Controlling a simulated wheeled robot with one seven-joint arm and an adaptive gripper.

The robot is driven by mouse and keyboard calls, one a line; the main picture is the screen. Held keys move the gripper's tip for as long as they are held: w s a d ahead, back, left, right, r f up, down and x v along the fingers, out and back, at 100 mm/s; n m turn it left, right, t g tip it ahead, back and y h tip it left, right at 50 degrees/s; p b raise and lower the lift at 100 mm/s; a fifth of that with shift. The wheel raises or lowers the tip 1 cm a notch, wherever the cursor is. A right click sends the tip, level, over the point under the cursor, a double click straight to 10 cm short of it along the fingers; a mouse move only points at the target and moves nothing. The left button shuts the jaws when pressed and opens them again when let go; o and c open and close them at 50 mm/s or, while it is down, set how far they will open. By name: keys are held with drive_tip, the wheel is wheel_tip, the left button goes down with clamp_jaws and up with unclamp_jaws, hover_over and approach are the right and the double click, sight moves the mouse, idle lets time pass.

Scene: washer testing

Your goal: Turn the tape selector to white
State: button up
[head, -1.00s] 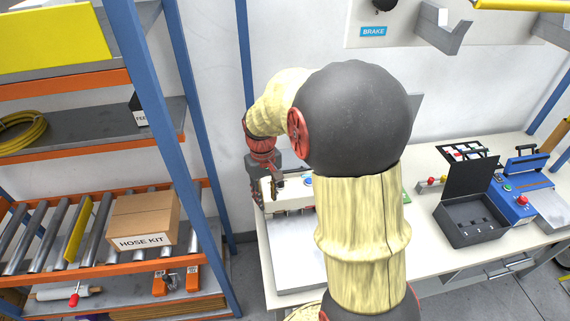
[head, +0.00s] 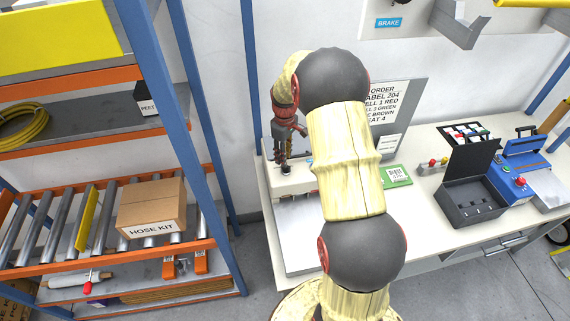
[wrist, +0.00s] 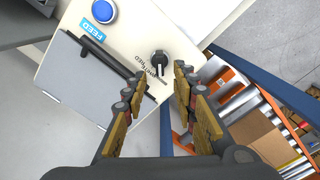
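The tape selector is a small black knob (wrist: 160,63) on the white panel of a machine (wrist: 128,45), with small tilted lettering beside it that seems to include RED. I cannot tell which colour it points at. My gripper (wrist: 160,78) is open in the wrist view, its two fingers apart with the knob just beyond and between the tips. No contact is visible. In the head view my gripper (head: 283,162) points down over the left end of the white machine (head: 298,178), close above the knob.
A blue button (wrist: 103,11) labelled FEED and a dark slot (wrist: 108,60) share the panel. An order sign (head: 392,100) stands behind, with a green card (head: 396,176) to the right. A blue-posted shelf with a HOSE KIT box (head: 150,208) stands left.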

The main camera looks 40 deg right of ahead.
drive_tip(key=shift+f, duration=2.4)
drive_tip(key=c, duration=0.3)
drive_tip(key=c, duration=0.4)
clamp_jaws()
